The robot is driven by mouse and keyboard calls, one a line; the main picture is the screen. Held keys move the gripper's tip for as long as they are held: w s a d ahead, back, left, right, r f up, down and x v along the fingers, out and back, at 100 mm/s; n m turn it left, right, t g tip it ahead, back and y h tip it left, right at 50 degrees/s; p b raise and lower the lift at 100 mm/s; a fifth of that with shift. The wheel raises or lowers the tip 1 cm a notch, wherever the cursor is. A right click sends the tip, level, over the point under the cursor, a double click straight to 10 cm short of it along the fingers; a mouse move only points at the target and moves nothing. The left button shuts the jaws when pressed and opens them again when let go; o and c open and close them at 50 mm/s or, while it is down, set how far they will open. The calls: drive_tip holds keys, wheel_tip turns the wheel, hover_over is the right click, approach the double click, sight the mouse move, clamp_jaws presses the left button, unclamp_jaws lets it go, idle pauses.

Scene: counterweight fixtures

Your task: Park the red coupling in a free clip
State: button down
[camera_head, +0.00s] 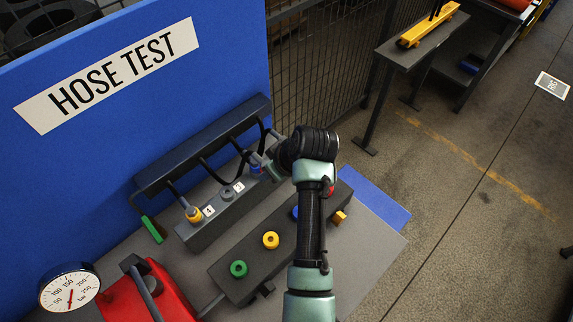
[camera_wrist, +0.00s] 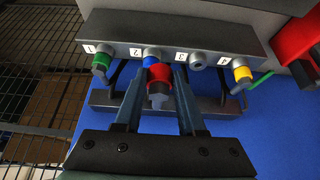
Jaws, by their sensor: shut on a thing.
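In the wrist view, the red coupling (camera_wrist: 159,76) is between my gripper's (camera_wrist: 160,82) two fingers, which are shut on it. Its grey end points toward my palm. It lies right in front of the blue coupling (camera_wrist: 151,61) at position 2; I cannot tell whether they touch. The numbered rail (camera_wrist: 222,41) also has a green coupling (camera_wrist: 101,63) at 1 and a yellow coupling (camera_wrist: 242,75) at 4. Position 3 (camera_wrist: 197,61) holds no coupling. In the head view, my wrist hides the red coupling; the yellow coupling (camera_head: 194,214) and empty position 3 (camera_head: 227,193) show.
A dark bar (camera_head: 160,172) with black hoses runs behind the rail. In front, a block (camera_head: 225,284) carries green (camera_head: 238,268) and yellow (camera_head: 270,240) round parts. A green handle (camera_head: 153,229), red unit (camera_head: 172,295) and gauge (camera_head: 69,288) are left. A blue panel (camera_head: 250,60) stands behind.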

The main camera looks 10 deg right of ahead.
drive_tip(key=a+p, duration=0.1)
drive_tip(key=a, duration=1)
drive_tip(key=shift+w, duration=0.15)
drive_tip(key=shift+f, duration=0.1)
drive_tip(key=shift+d+f+b, duration=0.1)
drive_tip(key=shift+f+b, duration=0.35)
drive_tip(key=shift+f, duration=0.2)
drive_tip(key=shift+f, duration=0.1)
idle(0.3)
drive_tip(key=shift+f+b, duration=1.15)
drive_tip(key=shift+f, duration=0.25)
drive_tip(key=shift+f, duration=0.1)
drive_tip(key=shift+f+b, duration=0.5)
drive_tip(key=shift+f, duration=0.15)
drive_tip(key=shift+f, duration=0.15)
